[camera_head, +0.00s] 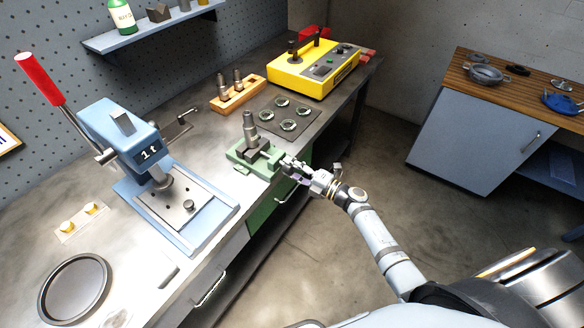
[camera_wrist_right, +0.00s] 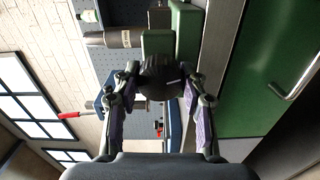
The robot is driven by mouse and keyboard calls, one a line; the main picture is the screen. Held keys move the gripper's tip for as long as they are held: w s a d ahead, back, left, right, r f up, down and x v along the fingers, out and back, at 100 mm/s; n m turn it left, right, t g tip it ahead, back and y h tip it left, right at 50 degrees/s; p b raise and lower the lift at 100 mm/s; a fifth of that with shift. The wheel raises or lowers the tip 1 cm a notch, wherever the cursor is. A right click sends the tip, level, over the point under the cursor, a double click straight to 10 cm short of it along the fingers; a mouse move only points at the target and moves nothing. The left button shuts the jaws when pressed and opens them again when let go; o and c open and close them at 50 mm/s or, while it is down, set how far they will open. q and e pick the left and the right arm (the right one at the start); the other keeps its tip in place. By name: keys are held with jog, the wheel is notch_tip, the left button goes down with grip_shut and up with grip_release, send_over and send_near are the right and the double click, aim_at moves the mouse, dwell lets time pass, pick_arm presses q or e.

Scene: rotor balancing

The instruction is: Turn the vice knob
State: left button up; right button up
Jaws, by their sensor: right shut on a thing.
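The green vice (camera_head: 257,157) stands at the front edge of the workbench, with an upright grey metal cylinder (camera_head: 250,130) in it. My right gripper (camera_head: 290,165) reaches the vice from the front right. In the right wrist view, the dark round vice knob (camera_wrist_right: 160,76) with a small white mark lies between the two fingers of my right gripper (camera_wrist_right: 161,82), which is shut on it. The green vice body (camera_wrist_right: 185,28) and the cylinder (camera_wrist_right: 115,39) show behind the knob. My left gripper is not in view.
A blue press (camera_head: 125,140) with a red lever stands left of the vice. Behind the vice are a dark plate with round parts (camera_head: 288,118), a wooden holder (camera_head: 238,95) and a yellow balancing machine (camera_head: 313,70). Open floor lies right of the bench.

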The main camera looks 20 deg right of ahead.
dwell(0.9)
jog(key=o, duration=1.1)
jog(key=shift+o, duration=0.2)
jog(key=v, duration=1.2)
